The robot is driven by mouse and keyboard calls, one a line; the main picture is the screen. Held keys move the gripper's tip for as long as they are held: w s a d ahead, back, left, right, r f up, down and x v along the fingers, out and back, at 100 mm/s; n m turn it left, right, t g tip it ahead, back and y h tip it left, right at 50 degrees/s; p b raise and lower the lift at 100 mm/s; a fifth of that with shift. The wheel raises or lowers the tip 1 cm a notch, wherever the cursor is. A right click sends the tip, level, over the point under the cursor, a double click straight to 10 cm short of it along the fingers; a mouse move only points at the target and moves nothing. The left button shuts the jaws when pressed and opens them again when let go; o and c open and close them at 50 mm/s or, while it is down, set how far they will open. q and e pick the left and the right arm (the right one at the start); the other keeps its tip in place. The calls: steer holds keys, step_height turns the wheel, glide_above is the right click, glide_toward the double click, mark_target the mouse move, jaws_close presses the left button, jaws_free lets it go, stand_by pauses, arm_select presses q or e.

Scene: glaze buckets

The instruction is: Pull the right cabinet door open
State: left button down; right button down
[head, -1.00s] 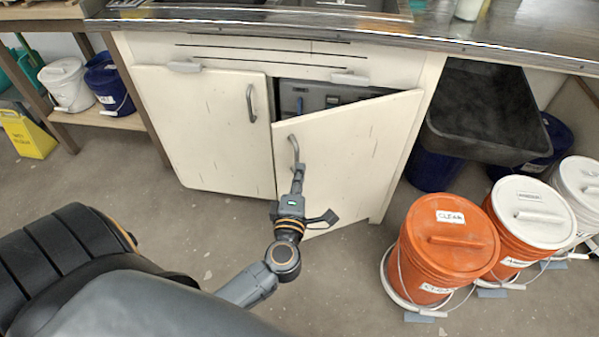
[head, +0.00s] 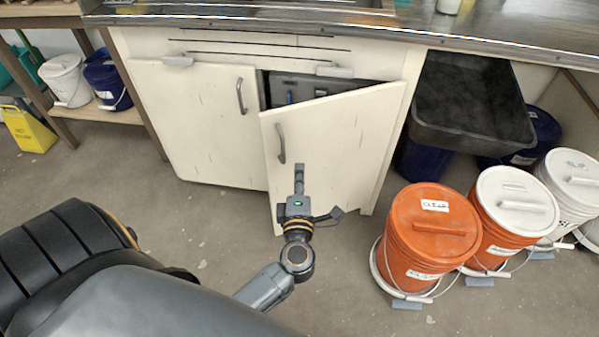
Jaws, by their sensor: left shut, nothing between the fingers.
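The right cabinet door (head: 335,145) stands partly open, swung outward on its right side, with a dark gap along its top left where the cabinet's inside shows. Its curved grey handle (head: 281,143) is near its left edge. My left gripper (head: 299,170) is shut and empty in front of the door, just below and right of the handle and apart from it in the picture. The left cabinet door (head: 200,125) is closed, with its own handle (head: 241,96). My right gripper is not in view.
An orange-lidded bucket (head: 430,240), a white-lidded orange bucket (head: 508,225) and a white bucket (head: 572,190) stand on the floor at right. A black tub (head: 470,105) is behind them. The floor before the left door is clear.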

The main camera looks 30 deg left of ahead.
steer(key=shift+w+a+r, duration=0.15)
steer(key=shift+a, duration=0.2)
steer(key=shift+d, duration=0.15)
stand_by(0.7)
